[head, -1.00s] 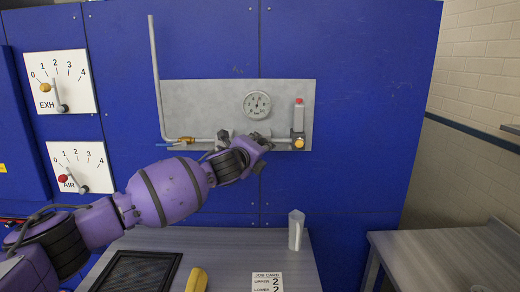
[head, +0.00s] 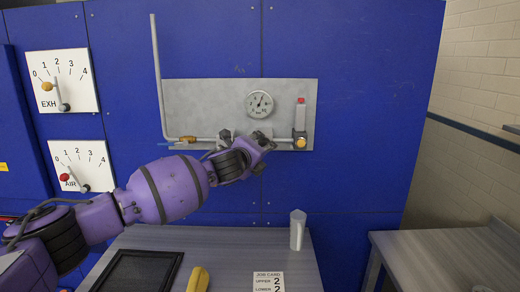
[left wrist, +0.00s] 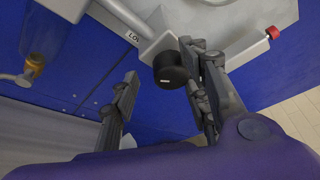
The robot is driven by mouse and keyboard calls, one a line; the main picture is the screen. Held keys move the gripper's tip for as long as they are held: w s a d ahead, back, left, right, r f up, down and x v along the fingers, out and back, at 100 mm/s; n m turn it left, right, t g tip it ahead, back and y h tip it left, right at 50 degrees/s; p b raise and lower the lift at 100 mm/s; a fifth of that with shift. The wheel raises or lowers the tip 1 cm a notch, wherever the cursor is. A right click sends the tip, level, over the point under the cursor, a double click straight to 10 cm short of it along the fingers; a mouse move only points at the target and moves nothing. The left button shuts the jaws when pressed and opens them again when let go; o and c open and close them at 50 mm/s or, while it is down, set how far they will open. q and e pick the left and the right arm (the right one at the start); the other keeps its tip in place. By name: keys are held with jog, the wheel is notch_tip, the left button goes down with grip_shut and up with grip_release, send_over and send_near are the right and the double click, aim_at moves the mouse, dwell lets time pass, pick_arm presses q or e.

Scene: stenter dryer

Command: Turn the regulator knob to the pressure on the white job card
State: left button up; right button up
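The black regulator knob (left wrist: 172,68) shows in the left wrist view on a grey body with a partly cut-off label reading "LO". My left gripper (left wrist: 162,102) is open there; the knob lies between its fingers, close to the right one, with a gap to the left one. In the head view my left gripper (head: 262,146) is at the lower edge of the grey panel (head: 210,97) and hides the knob. The round gauge (head: 259,104) is above it; its figures are too small to read. The white job card (head: 268,282) reads "UPPER 2" and "LOWER 2". My right gripper is out of view.
A pipe with an orange-yellow fitting (head: 187,139) runs along the panel. A red-topped unit (head: 300,118) with a yellow knob is at its right. Below, a bench (head: 235,245) carries a light grey jug-like container (head: 297,230), a yellow object (head: 198,279) and a black tray (head: 143,254).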

pick_arm(q)
jog(key=shift+d, duration=0.2)
jog(key=shift+s, duration=0.15)
jog(key=v, duration=1.2)
jog(key=shift+a, duration=0.15)
